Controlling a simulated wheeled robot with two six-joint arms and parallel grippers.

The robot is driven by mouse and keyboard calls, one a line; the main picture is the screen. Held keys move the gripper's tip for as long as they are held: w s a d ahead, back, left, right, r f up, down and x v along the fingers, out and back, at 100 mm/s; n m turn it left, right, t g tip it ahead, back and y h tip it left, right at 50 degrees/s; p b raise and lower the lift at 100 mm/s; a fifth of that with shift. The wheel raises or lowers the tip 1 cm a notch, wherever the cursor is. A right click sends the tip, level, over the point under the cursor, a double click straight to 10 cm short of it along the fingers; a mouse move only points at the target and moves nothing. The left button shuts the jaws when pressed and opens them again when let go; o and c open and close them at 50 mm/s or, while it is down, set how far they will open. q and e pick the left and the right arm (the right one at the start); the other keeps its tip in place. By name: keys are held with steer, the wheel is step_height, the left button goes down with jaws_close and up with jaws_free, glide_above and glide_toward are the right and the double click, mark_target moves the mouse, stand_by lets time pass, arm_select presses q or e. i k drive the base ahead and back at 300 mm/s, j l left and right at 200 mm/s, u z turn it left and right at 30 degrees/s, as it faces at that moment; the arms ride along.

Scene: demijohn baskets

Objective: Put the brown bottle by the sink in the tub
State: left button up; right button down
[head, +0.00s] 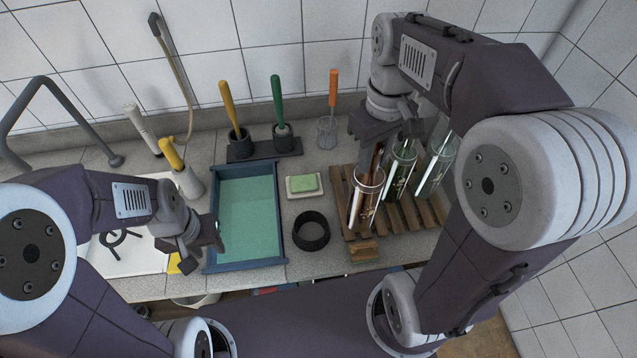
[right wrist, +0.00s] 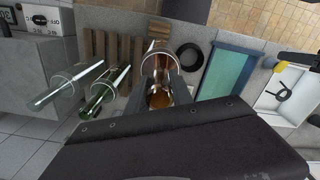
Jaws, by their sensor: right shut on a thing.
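The brown bottle (head: 362,208) is at the left end of the slatted wooden rack (head: 428,213). My right gripper (head: 372,148) is at it from behind and above, and its fingers are partly hidden in the head view. In the right wrist view the fingers close on both sides of the brown bottle (right wrist: 158,97). I cannot tell whether the bottle still touches the rack. The blue tub (head: 279,225), with a green floor or liquid inside, stands left of the rack. My left gripper (head: 205,243) hangs by the tub's left edge, and its finger gap is unclear.
A black ring (head: 311,230) and a soap dish (head: 304,194) lie between tub and rack. Handled brushes (head: 229,105) stand behind the tub. The white sink (head: 128,262) is at left.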

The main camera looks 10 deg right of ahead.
mark_target(257, 256)
steer(key=k, duration=1)
